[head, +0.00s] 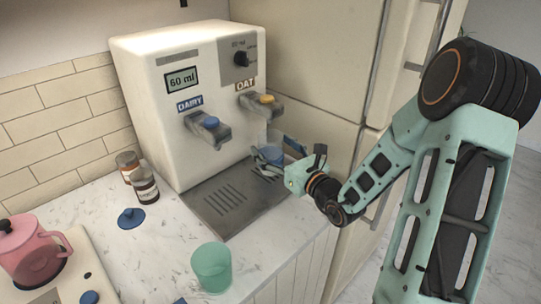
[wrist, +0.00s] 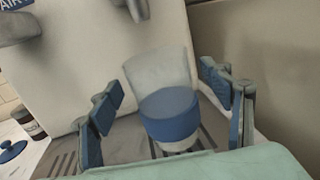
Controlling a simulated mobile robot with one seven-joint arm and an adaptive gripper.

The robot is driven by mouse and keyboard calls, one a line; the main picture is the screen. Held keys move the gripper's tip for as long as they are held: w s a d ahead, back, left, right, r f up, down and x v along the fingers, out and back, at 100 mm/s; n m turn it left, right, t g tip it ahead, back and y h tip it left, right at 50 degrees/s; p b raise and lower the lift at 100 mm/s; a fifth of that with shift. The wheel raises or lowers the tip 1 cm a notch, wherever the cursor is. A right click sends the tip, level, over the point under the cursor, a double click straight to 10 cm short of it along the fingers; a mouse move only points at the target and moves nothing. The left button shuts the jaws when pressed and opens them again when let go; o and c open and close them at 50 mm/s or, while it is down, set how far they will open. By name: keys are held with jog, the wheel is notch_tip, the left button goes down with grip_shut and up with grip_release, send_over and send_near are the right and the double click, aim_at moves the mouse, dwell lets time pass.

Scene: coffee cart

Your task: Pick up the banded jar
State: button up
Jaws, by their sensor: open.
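The banded jar (wrist: 168,112) is a pale, see-through vessel with a wide blue band. In the wrist view it stands between the fingers of my gripper (wrist: 162,83), which is open with a visible gap on both sides. In the head view the jar (head: 273,138) is at the right end of the dispenser's drip tray, below the OAT spout, and my gripper (head: 271,158) covers much of it. The jar looks upright.
The white dispenser (head: 150,108) rises just behind the jar, with the DAIRY spout (head: 208,129) to the left. The drip tray (head: 215,215) lies below. A green cup (head: 211,268), blue lid (head: 131,218), two small jars (head: 146,187) and pink pitcher (head: 30,250) stand further left.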

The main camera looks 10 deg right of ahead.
jog(key=shift+x, duration=0.8)
jog(key=shift+c, duration=0.5)
jog(key=c, duration=1.5)
jog(key=shift+c, duration=0.7)
